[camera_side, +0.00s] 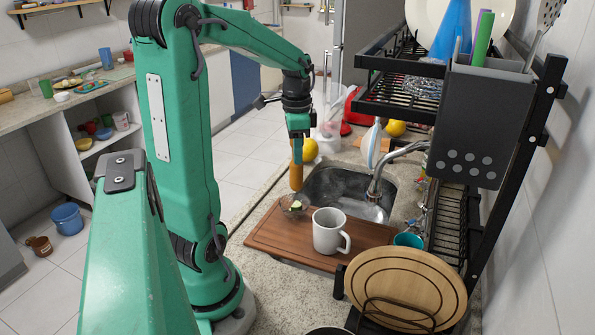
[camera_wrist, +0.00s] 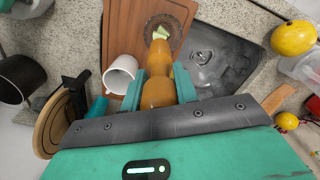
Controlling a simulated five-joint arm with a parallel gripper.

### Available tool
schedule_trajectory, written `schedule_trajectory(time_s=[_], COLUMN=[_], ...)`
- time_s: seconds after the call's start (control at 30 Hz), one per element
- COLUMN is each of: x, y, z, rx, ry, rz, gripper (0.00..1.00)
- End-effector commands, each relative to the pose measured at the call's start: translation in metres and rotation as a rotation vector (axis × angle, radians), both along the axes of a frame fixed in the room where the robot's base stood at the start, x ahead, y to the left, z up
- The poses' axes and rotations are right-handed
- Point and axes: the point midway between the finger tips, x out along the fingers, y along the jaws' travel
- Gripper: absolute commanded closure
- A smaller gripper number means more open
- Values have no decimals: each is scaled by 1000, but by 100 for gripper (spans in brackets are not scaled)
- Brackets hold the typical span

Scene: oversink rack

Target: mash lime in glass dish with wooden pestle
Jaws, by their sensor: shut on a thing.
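The wooden pestle (camera_side: 296,177) is orange-brown and hangs nearly upright from my gripper (camera_side: 298,133). My gripper is shut on its upper part; the wrist view shows the pestle (camera_wrist: 158,88) between the two teal fingers (camera_wrist: 160,85). The small clear glass dish (camera_side: 288,210) stands on the cutting board at the sink's left edge. The pale green lime (camera_side: 296,205) lies in the dish. The pestle's lower end is at the dish, just above or touching the lime; I cannot tell which. The wrist view shows the dish (camera_wrist: 176,42) and lime (camera_wrist: 160,33) beyond the pestle's tip.
A white mug (camera_side: 328,232) stands on the brown cutting board (camera_side: 275,236), close right of the dish. The metal sink (camera_side: 345,187) and faucet (camera_side: 385,175) lie behind. A black rack (camera_side: 480,215) and a round wooden board (camera_side: 405,285) stand at the right.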

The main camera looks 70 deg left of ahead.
Motion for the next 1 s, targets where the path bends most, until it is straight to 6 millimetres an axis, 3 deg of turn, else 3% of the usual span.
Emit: schedule_trajectory(time_s=[0.63,1.0], x=[0,0], y=[0,0], z=[-30,-35], rx=[-1,-1], ry=[1,0], rz=[0,0], gripper=[100,100])
